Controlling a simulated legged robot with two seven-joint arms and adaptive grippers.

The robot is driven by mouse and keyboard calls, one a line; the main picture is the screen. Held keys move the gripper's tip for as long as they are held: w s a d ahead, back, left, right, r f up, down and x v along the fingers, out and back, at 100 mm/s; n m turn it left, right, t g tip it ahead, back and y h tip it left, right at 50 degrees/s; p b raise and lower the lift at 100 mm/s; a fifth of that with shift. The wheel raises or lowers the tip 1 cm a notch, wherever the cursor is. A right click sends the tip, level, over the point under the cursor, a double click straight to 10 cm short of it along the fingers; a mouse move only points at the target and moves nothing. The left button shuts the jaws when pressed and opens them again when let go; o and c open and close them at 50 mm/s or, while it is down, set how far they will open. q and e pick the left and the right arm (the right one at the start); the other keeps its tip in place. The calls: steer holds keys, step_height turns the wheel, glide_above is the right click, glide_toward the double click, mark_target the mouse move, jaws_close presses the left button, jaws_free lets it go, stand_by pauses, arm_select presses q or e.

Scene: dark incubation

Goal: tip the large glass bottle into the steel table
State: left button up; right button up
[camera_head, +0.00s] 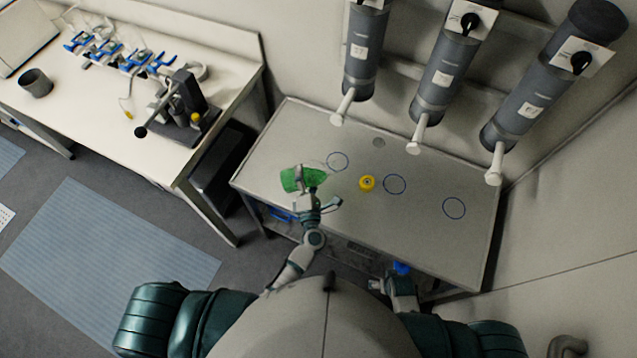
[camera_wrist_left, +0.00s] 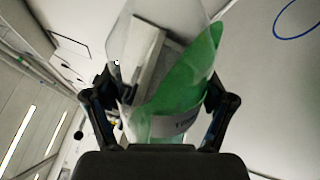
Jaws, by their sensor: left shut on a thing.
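The large glass bottle (camera_head: 294,180), clear with green liquid, is held over the left part of the steel table (camera_head: 420,235). My left gripper (camera_head: 309,193) is shut on it. In the left wrist view the bottle (camera_wrist_left: 185,75) stands between the two fingers (camera_wrist_left: 160,105), with a label low on its side. The green liquid lies along one side, so the bottle looks tilted relative to the gripper. I cannot tell whether any liquid is leaving it. My right gripper (camera_head: 402,288) is low near the table's front edge; its fingers are not clear.
Three grey cylinders (camera_head: 440,77) with white spouts hang above the back edge. A white bench (camera_head: 100,105) with equipment stands left. The table's right side is clear.

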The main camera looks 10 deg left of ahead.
mark_target(305, 168)
arm_select(q)
steer(key=shift+r, duration=0.2)
steer(key=shift+a+r+m+p, duration=0.1)
steer(key=shift+r+m+p, duration=0.7)
steer(key=shift+p, duration=0.7)
steer(key=shift+r+m+h+p, duration=0.3)
steer(key=shift+r+m+p, duration=0.5)
steer(key=shift+m+p, duration=0.6)
steer(key=shift+n, duration=0.3)
steer(key=shift+p, duration=0.3)
steer(key=shift+r+m+p, duration=0.8)
steer(key=shift+m+p, duration=0.2)
steer(key=shift+p, duration=0.35)
